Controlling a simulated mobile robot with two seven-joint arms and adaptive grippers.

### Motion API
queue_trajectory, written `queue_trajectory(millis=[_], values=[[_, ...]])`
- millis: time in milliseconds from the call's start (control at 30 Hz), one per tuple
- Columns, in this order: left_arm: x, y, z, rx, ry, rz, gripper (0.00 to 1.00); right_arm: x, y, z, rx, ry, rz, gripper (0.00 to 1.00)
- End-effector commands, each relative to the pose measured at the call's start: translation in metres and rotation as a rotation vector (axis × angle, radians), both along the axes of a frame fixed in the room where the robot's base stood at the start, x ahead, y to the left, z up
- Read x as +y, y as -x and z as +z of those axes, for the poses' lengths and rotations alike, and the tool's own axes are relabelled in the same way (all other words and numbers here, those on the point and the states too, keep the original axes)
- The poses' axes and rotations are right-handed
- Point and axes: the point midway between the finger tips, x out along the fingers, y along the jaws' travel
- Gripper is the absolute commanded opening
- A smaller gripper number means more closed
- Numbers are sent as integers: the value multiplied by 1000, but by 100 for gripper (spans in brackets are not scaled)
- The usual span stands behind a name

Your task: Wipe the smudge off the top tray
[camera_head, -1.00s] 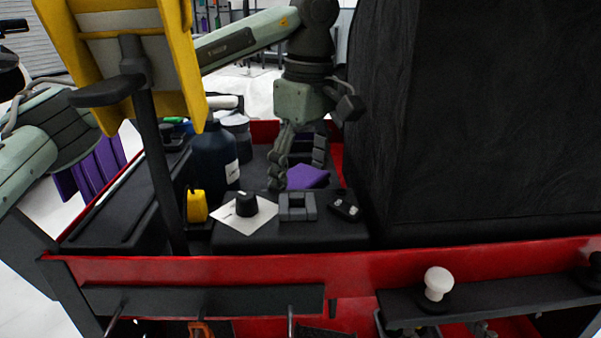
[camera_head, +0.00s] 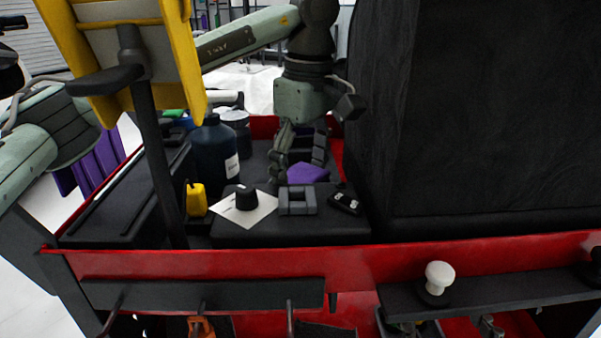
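A purple cloth (camera_head: 308,173) lies on the dark top tray (camera_head: 230,234) of the red cart, near its middle. I cannot make out a smudge on the tray. My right gripper is not in view.
A dark bottle (camera_head: 214,155), a yellow tool (camera_head: 196,200), a white card (camera_head: 258,212) with a black knob (camera_head: 246,197), and a grey block (camera_head: 297,201) crowd the tray. A large black box (camera_head: 480,120) fills the right. A yellow panel (camera_head: 185,50) on a post stands at left.

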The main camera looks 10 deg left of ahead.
Motion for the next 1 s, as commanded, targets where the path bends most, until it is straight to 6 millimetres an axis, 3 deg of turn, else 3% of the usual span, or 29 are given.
queue_trajectory(millis=[1000], values=[[0, 0, -20, 0, 0, 0, 55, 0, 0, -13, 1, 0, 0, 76]])
